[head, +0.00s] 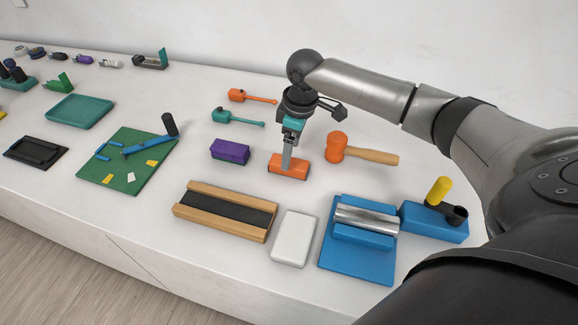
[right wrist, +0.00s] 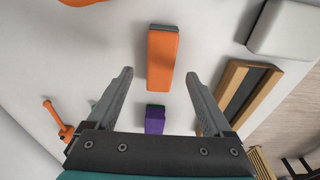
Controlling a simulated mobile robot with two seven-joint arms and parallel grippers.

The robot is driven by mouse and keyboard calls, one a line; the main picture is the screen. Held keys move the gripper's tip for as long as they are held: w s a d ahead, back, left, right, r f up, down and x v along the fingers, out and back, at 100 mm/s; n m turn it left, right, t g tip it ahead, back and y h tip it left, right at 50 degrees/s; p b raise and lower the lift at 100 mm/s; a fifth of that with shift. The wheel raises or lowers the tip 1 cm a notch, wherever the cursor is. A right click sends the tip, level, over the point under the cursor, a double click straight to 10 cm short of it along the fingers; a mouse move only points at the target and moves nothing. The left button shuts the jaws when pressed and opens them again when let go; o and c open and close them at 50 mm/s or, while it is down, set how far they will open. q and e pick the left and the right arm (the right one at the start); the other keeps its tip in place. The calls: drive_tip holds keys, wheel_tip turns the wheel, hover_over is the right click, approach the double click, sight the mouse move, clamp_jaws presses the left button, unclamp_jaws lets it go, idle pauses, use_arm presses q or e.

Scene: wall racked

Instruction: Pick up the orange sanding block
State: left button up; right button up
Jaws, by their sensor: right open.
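The orange sanding block (head: 289,168) lies on the white table in the middle of the head view, with a darker lower layer. In the right wrist view the orange sanding block (right wrist: 162,58) lies ahead of the fingers, roughly centred between them. My right gripper (head: 287,163) points down over the block in the head view; its fingers overlap the block there. In the right wrist view my right gripper (right wrist: 160,88) is open, with its two fingers spread apart and nothing between their tips. Contact with the block cannot be told. My left gripper is not in view.
A purple block (head: 230,151) stands left of the orange one, and an orange mallet (head: 337,147) to its right. A wooden tray with a black strip (head: 226,211), a white block (head: 294,238) and a blue fixture (head: 357,260) are nearer the front edge.

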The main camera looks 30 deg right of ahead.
drive_tip(key=f, duration=0.5)
drive_tip(key=shift+w+a, duration=0.15)
drive_tip(key=shift+a, duration=0.05)
drive_tip(key=shift+r, duration=0.1)
clamp_jaws()
